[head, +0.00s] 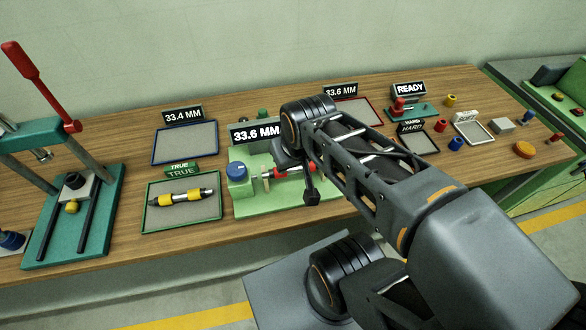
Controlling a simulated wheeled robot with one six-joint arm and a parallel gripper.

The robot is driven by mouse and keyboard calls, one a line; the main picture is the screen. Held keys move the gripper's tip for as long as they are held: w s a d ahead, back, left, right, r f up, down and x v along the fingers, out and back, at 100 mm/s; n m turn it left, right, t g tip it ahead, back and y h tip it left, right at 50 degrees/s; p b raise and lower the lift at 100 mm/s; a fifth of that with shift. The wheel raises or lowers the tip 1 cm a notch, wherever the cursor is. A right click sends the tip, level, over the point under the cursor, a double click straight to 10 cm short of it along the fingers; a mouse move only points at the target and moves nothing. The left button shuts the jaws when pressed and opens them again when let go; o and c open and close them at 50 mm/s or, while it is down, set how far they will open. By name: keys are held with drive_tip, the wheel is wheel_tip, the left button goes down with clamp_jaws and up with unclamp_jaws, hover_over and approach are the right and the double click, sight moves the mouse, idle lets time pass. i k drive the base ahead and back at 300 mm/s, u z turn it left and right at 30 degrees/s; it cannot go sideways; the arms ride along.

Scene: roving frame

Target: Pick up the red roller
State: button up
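A red roller (284,172) lies across the pale green gauge stand (262,205) under the 33.6 MM sign. Only part of the red roller shows, because my arm crosses in front of its right side. My gripper (311,194) is at the right part of the stand, beside or over the roller's right end. Its fingers are small, dark and partly hidden, so I cannot tell if they are open or touching the roller.
Left of the stand, a green-rimmed tray (146,220) marked TRUE holds a yellow-and-black roller (180,198). A blue-rimmed tray (158,152) behind looks empty. A teal press with a red lever (40,85) stands far left. Small coloured parts crowd the right end.

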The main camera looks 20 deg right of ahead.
sight(272, 173)
drive_tip(key=u, duration=2.25)
drive_tip(key=k, duration=0.95)
drive_tip(key=u, duration=0.4)
